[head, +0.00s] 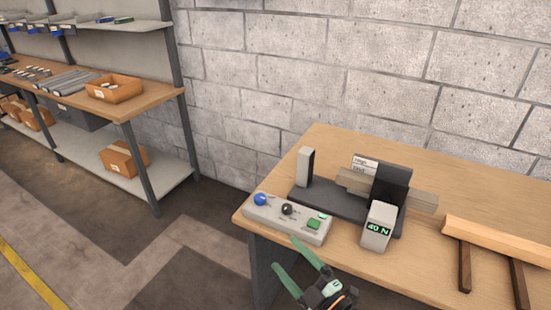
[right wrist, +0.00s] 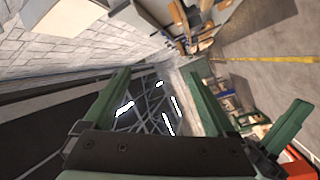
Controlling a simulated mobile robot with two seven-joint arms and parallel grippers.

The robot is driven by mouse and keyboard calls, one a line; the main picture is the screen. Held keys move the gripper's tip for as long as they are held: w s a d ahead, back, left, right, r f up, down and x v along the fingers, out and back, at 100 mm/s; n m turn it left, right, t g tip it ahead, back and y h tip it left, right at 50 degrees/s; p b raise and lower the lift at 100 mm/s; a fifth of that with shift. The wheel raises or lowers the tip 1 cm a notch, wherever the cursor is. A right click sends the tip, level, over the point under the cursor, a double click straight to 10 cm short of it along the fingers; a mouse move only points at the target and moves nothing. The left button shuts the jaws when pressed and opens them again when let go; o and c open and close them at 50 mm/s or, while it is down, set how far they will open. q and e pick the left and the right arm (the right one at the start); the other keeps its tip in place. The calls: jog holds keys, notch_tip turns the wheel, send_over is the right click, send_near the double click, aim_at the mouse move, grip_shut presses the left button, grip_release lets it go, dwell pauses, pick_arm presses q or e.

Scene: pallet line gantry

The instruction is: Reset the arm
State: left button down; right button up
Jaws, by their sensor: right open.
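My right gripper (head: 284,253) is at the bottom of the head view, in front of the bench's near left corner. Its two green fingers are apart with nothing between them. In the right wrist view the fingers of my right gripper (right wrist: 157,90) also stand apart, with only background between them. The fingers show just below the grey control box (head: 290,221), which has a blue knob, a black knob and a green button. I cannot tell whether they touch it. My left gripper is not in view.
The wooden bench (head: 335,267) carries a dark fixture (head: 340,204) with grey blocks and a display (head: 377,228) reading 40 N. A wooden piece with dark legs (head: 500,246) is at right. A shelf rack (head: 160,92) with boxes stands at left. Floor between is clear.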

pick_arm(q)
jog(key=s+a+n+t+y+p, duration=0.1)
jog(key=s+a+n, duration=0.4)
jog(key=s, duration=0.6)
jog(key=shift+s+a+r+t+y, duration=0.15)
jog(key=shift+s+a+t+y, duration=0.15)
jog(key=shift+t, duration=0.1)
pick_arm(e)
jog(key=s+d+f+m+g+h, duration=0.3)
jog(key=s+d+f+m, duration=0.3)
jog(key=s+f+m, duration=0.2)
jog(key=s+d+f+m+g+h, duration=0.2)
jog(key=s+d+f+m+h, duration=0.4)
jog(key=s+m, duration=0.3)
jog(key=s+d+f, duration=0.1)
jog(key=s, duration=0.1)
jog(key=shift+s+d+f+g, duration=0.25)
jog(key=shift+s+f+g, duration=0.05)
jog(key=shift+f+g, duration=0.1)
